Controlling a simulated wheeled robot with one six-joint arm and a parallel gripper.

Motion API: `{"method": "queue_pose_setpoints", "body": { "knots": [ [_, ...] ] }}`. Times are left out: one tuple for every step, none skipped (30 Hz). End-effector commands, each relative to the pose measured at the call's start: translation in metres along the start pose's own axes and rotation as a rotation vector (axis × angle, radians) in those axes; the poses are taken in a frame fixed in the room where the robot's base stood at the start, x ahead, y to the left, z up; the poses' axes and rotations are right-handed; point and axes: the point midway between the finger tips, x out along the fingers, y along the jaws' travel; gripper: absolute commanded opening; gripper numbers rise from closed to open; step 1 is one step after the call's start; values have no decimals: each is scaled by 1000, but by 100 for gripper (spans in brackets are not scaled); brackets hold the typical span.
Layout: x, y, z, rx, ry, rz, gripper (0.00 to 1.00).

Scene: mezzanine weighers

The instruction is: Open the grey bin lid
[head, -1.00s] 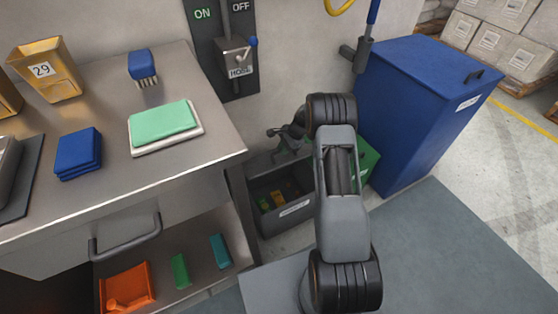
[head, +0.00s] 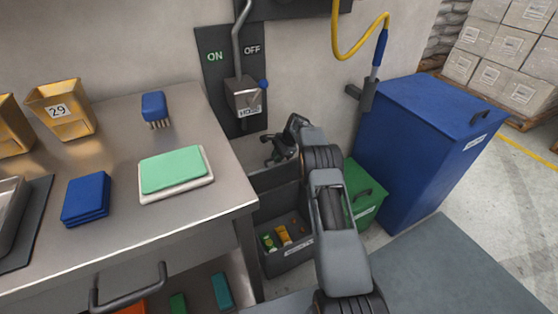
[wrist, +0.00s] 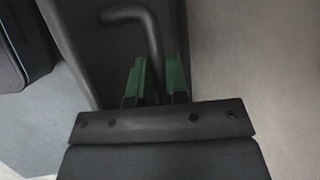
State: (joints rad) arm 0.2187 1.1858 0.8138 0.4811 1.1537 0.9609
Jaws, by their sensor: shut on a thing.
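The grey bin (head: 286,262) stands on the floor between the steel table and the green bin, with small green, yellow and brown items inside. Its dark grey lid (head: 275,179) is raised, standing up steeply at the back of the opening. My gripper (head: 279,150) is at the lid's upper edge, partly hidden by my own arm. In the wrist view, my gripper's green-padded fingers (wrist: 157,78) are shut on the dark bent handle (wrist: 145,17), beside the dark lid panel (wrist: 82,40).
A green bin (head: 363,190) and a tall blue bin (head: 425,140) stand to the right. The steel table (head: 110,215) is close on the left. A hose control box (head: 244,97) and a yellow hose (head: 345,52) are on the wall above.

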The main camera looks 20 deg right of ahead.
Motion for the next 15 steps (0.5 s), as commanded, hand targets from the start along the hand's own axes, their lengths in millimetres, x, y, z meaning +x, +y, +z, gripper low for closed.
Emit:
{"method": "queue_pose_setpoints", "body": {
  "knots": [
    [2,1,-6,5,9,0,0],
    [2,1,-6,5,9,1,0],
    [1,0,-6,5,9,1,0],
    [1,0,-6,5,9,1,0],
    [1,0,-6,5,8,1,0],
    [1,0,-6,5,8,1,0],
    [1,0,-6,5,8,1,0],
    [1,0,-6,5,8,1,0],
    [1,0,-6,5,8,1,0],
    [1,0,-6,5,8,1,0],
    [1,0,-6,5,8,1,0],
    [1,0,-6,5,8,1,0],
    [1,0,-6,4,8,1,0],
    [1,0,-6,4,8,1,0],
    [1,0,-6,4,8,2,16]
  ]
}}
